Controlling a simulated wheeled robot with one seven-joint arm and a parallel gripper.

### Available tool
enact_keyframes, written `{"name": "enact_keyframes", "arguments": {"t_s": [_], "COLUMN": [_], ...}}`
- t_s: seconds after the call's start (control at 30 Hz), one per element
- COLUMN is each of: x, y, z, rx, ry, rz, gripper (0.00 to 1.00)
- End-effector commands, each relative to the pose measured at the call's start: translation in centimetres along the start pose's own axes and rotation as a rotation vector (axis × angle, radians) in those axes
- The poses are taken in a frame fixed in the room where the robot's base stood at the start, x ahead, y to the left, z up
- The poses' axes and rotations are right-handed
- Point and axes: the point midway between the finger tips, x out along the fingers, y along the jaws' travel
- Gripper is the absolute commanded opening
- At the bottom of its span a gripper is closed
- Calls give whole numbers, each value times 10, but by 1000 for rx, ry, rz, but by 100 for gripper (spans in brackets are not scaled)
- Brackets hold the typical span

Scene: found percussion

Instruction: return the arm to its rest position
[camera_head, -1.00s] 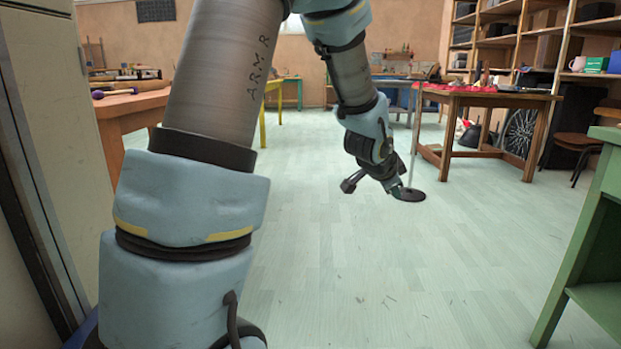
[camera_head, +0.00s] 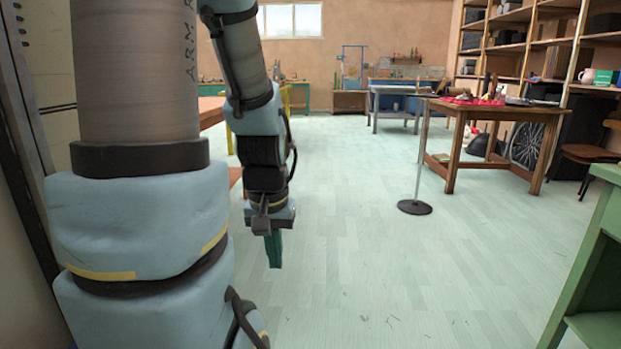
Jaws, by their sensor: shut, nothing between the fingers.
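My arm, pale blue and grey, fills the left side of the head view. Its forearm hangs down just left of the middle. My gripper (camera_head: 273,250) is at its lower end, pointing down above the pale floor. Its fingers are together and hold nothing. It is clear of the furniture.
A black round-based stand (camera_head: 414,207) is on the floor right of my gripper. Behind it is a wooden table (camera_head: 490,114) with a red cloth. A green bench (camera_head: 585,270) stands at the right edge, and shelves (camera_head: 535,42) at the back right. Open floor lies between.

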Motion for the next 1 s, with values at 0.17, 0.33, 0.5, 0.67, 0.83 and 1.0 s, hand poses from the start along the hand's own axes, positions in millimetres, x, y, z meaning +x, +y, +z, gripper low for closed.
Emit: {"name": "enact_keyframes", "arguments": {"t_s": [0.17,0.33,0.5,0.67,0.83,1.0], "x": [-74,-127,-180,-229,-269,-288], "y": [0,1,1,1,1,1], "z": [-11,-18,-26,-32,-38,-40], "rx": [2,3,3,3,3,3], "ry": [1,1,2,2,2,1], "rz": [0,0,0,0,0,0], "gripper": [0,0,0,0,0,0]}}
